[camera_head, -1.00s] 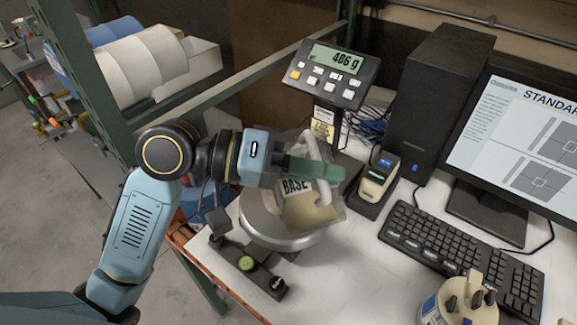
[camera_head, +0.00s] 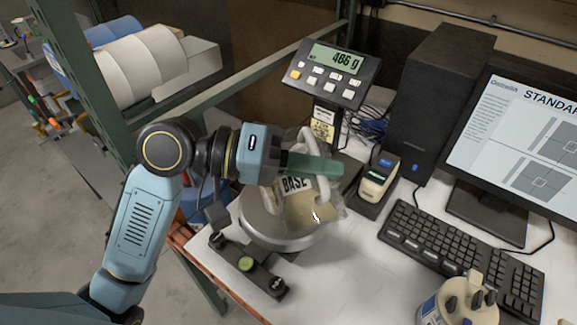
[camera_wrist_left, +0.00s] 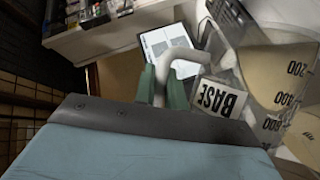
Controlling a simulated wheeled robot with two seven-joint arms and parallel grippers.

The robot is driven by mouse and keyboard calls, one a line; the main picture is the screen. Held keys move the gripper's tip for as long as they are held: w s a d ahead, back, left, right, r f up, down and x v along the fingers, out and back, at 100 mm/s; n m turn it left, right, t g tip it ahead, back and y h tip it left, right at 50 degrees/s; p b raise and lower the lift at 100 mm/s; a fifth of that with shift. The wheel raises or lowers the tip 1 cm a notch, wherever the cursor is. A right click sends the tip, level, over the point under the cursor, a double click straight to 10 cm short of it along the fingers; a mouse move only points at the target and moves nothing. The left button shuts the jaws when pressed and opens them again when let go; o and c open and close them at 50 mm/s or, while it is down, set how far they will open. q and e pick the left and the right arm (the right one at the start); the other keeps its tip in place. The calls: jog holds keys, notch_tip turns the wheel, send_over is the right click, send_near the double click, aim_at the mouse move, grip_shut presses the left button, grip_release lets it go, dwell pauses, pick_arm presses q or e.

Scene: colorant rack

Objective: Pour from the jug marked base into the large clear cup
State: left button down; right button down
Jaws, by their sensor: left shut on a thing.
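The jug marked BASE (camera_head: 293,184) is held tilted over the round scale pan. My left gripper (camera_head: 318,170) is shut on its pale handle, with green fingers on both sides. In the left wrist view the fingers (camera_wrist_left: 162,88) grip the handle beside the BASE label (camera_wrist_left: 216,97). The large clear cup (camera_head: 308,213) seems to stand on the pan, beneath and overlapping the jug, with beige inside. A clear, graduated wall with beige behind it, seemingly the cup (camera_wrist_left: 278,75), fills the right of the wrist view. The jug's lip and any stream cannot be made out clearly.
A handheld device in a dock (camera_head: 377,180), a keyboard (camera_head: 460,255) and a monitor (camera_head: 530,150) stand to the right. A lidded container (camera_head: 460,303) is at the front. A green rack post (camera_head: 85,80) is at left.

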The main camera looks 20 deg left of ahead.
pick_arm(q)
jog(key=shift+s+r, duration=0.1)
jog(key=shift+w+a, duration=0.1)
jog(key=shift+w, duration=0.15)
jog(key=shift+s+r, duration=0.1)
jog(key=shift+s, duration=0.05)
dwell(0.3)
jog(key=shift+w, duration=0.25)
jog(key=shift+a+n, duration=0.1)
jog(key=shift+n, duration=0.2)
jog(key=shift+s+r, duration=0.15)
